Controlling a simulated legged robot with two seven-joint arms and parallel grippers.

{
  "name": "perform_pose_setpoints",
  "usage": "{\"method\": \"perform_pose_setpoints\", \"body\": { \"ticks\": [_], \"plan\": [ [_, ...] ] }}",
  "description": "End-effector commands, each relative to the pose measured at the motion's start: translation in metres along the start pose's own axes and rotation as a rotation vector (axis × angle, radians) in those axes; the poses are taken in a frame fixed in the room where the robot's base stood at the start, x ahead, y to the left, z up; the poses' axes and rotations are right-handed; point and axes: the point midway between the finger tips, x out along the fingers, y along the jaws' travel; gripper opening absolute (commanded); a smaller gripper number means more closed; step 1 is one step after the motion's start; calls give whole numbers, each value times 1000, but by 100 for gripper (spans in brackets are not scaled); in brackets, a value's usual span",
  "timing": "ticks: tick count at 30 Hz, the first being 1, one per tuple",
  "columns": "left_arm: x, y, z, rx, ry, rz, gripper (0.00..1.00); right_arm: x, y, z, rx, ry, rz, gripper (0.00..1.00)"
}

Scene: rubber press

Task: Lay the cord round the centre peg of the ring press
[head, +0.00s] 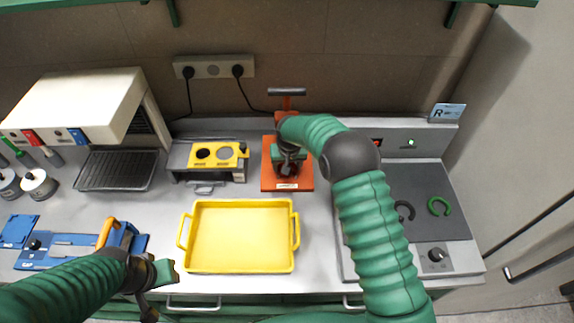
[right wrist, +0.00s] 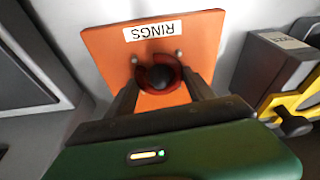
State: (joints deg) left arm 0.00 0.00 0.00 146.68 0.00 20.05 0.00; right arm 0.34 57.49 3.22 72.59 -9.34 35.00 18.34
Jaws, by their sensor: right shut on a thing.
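The ring press (head: 287,182) is orange and stands at the back centre; its plate (right wrist: 100,50) with the RINGS label fills the middle of the right wrist view. A dark red curved cord (right wrist: 147,84) lies around the black centre peg (right wrist: 161,77), low near the plate; whether it touches the plate is unclear. My right gripper (right wrist: 161,84) is shut on the cord, a finger on each side of the peg. In the head view my right gripper (head: 290,160) covers most of the press. My left gripper (head: 155,292) is at the front left, away from the press; its jaws are unclear.
A yellow tray (head: 297,205) stands in front of the press. A yellow-topped unit (head: 208,172) stands left of it. A dark plate at right bears a green open cord (head: 440,206) and a black one (head: 404,210). A blue fixture (head: 75,245) is at front left.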

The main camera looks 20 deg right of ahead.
Motion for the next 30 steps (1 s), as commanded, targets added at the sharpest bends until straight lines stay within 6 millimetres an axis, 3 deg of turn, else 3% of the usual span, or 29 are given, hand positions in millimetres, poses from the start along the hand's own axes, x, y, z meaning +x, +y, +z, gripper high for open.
{"method": "perform_pose_setpoints", "body": {
  "ticks": [7, 8, 13, 23, 30],
  "plan": [
    [0, 0, 0, 0, 0, 0, 36, 0, 0, 0, 0, 0, 0, 23],
    [0, 0, 0, 0, 0, 0, 36, 0, 0, 0, 0, 0, 0, 63],
    [0, 0, 0, 0, 0, 0, 36, 0, 0, 0, 0, 0, 0, 86],
    [-1, 0, 0, 0, 0, 0, 36, -1, 0, 0, 0, 0, 0, 88],
    [-11, 0, -3, 0, 0, 0, 36, -17, 0, -5, 0, 2, 0, 88]
  ]
}}
